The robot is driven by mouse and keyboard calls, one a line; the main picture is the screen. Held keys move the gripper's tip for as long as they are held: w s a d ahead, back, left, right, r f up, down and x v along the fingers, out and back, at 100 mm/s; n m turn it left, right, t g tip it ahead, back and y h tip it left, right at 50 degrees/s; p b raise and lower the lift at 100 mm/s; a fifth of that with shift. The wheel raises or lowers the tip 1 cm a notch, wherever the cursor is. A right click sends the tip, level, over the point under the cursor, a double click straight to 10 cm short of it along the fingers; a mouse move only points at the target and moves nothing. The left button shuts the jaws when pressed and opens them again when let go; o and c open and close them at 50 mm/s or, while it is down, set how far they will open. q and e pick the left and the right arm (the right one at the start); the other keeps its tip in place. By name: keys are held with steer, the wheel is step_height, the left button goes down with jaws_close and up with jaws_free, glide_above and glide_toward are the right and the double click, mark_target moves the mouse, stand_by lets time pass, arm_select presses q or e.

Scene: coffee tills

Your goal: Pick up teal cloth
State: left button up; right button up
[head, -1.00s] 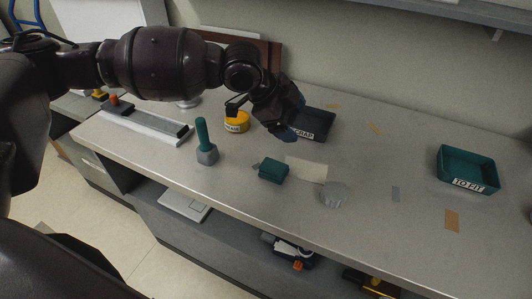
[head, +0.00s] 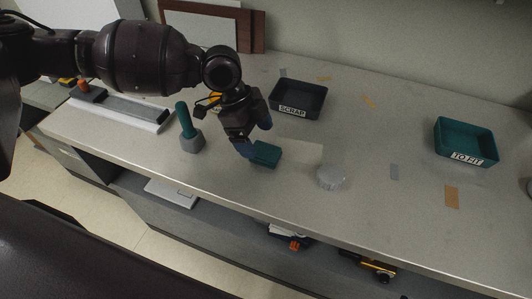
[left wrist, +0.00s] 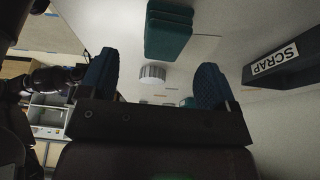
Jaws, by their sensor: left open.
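The teal cloth (head: 266,153) is a small folded block lying on the grey counter, left of a pale sheet. It also shows in the left wrist view (left wrist: 168,32) at the top middle. My left gripper (head: 256,137) is at the cloth's upper left side, with its blue fingertips close to it; whether they touch it I cannot tell. In the left wrist view the two blue fingers (left wrist: 155,82) are spread wide with nothing between them. The gripper partly hides a yellow item behind it. My right gripper does not show.
A teal-handled tool with a grey base (head: 192,142) stands to the left. A grey ribbed disc (head: 331,177) lies to the right. A black SCRAP tray (head: 318,102) is behind and a teal TO FIT tray (head: 491,137) is far right. The counter's front edge is near.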

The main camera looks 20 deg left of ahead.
mark_target(265, 150)
arm_select(q)
steer(key=shift+d+f, duration=0.15)
steer(key=shift+f, duration=0.2)
steer(key=shift+w+b+x, duration=0.1)
steer(key=shift+b+x, duration=0.1)
steer(key=shift+x, duration=1)
steer(key=shift+w+b+x, duration=0.15)
steer(key=shift+x, duration=1.05)
steer(key=c, duration=1)
steer(key=shift+r, duration=0.15)
step_height(265, 150, up, 20)
steer(key=p, duration=0.2)
steer(key=shift+p, duration=0.4)
